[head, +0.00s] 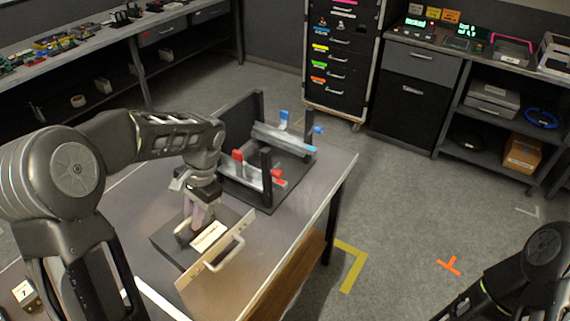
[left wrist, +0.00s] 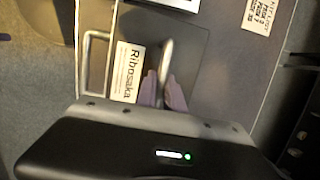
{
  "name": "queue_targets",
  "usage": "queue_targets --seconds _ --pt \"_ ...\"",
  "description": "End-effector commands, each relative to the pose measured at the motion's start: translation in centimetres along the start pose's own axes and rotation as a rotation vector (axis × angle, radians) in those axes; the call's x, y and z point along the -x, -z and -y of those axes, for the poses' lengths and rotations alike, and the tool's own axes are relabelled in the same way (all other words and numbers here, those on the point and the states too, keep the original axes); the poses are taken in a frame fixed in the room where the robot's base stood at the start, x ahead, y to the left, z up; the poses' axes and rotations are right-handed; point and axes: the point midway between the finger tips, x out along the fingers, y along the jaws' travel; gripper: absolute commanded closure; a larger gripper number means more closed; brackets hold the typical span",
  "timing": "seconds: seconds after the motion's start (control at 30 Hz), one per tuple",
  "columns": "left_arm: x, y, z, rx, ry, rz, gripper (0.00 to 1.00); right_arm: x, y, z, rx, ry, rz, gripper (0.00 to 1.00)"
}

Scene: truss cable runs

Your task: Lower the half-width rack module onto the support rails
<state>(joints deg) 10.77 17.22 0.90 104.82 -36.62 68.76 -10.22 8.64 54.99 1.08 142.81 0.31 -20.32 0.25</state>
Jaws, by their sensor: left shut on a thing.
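The half-width rack module is a dark box (head: 168,240) with a tan front panel (head: 207,278), a front handle and a white label. It is at the near part of the table; whether it touches the top is unclear. My left gripper (head: 197,222) is shut on the bar handle on its top. The left wrist view shows the purple fingers (left wrist: 167,92) at this bar beside the "Ribosaka" label (left wrist: 127,73). The silver support rails (head: 283,139) (head: 246,172) are in a black frame beyond the module, with blue and red end pieces. My right gripper is out of view.
The frame's black posts (head: 265,178) and back panel (head: 243,118) stand up around the rails. Table top (head: 310,190) is bare to the right of the frame. A drawer cabinet (head: 342,60) and shelves stand behind. A card marked 7 (head: 26,293) is at lower left.

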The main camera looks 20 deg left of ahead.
Motion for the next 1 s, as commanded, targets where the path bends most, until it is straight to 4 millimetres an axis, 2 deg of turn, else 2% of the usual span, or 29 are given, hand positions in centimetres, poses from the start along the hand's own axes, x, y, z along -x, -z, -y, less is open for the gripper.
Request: queue_targets --seconds 0.17,0.27,0.33,0.47,0.6,0.7,0.83,1.0 --pt "0.2 0.2 -0.1 0.003 0.0 -0.001 1.0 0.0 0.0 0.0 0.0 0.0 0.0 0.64" --pt "0.5 1.1 -0.6 0.018 -0.006 0.0 1.0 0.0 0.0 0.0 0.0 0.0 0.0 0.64" --pt "0.9 2.4 -1.4 0.042 -0.016 0.0 1.0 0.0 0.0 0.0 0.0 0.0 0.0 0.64" --pt "2.2 5.7 -3.9 0.112 -0.04 0.008 1.0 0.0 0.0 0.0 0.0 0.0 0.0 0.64" --pt "4.0 9.5 -7.6 0.2 -0.061 0.023 1.0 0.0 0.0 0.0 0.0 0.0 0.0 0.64" --pt "5.0 11.5 -10.0 0.252 -0.07 0.033 1.0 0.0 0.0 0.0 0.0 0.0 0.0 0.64" --pt "5.9 12.9 -12.0 0.293 -0.075 0.041 1.0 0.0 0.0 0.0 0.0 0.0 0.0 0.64" --pt "6.1 13.2 -12.5 0.308 -0.077 0.043 1.0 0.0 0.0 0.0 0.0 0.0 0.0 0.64"
